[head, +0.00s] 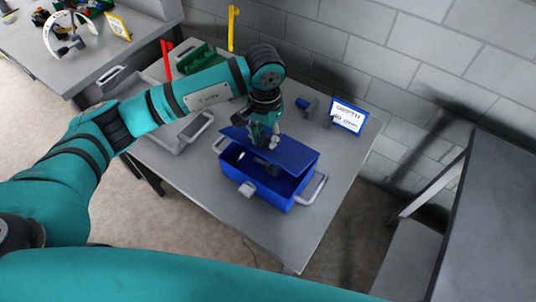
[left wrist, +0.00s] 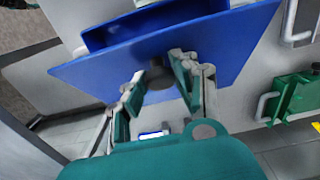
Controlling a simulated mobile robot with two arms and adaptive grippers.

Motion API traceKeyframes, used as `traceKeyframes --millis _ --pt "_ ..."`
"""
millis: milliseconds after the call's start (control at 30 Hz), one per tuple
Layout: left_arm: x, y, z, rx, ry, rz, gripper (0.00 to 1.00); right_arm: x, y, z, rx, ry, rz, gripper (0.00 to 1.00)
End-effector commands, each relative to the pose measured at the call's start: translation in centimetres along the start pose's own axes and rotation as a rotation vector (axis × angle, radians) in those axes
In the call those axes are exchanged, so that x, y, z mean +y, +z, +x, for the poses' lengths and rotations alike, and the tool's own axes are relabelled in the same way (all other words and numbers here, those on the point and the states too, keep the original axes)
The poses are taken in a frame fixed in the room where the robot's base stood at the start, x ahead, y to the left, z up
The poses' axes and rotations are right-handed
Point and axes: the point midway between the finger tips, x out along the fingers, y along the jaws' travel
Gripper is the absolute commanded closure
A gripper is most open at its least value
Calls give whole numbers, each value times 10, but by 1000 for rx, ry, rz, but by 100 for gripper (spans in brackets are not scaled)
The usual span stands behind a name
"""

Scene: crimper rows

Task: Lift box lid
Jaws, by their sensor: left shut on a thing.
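The blue box (head: 262,186) stands on the grey table with pale handles at its ends and a pale latch on its front. Its blue lid (head: 294,155) is tilted up, with a dark gap at the front showing part of the inside. My left gripper (head: 266,143) is over the lid, shut on the lid's dark knob (left wrist: 160,78). In the left wrist view the lid (left wrist: 225,45) spans the picture behind the fingers (left wrist: 160,88). The box inside is mostly hidden. My right gripper is not in view.
A grey tray (head: 196,130) lies left of the box, with a green object (head: 200,58) behind. A small blue item (head: 306,103) and a lettered sign (head: 348,116) stand behind it. The table (head: 262,228) is clear in front. Another grey surface (head: 497,210) is at the right.

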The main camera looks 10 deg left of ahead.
Motion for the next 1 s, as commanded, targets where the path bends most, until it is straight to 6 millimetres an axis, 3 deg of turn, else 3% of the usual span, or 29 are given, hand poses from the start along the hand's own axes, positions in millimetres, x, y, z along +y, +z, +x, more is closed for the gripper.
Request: traceKeyframes --millis 233,1000 --pt "0 -4 -2 0 0 1 87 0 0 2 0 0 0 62" --pt "0 -51 -29 3 -1 0 87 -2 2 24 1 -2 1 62"
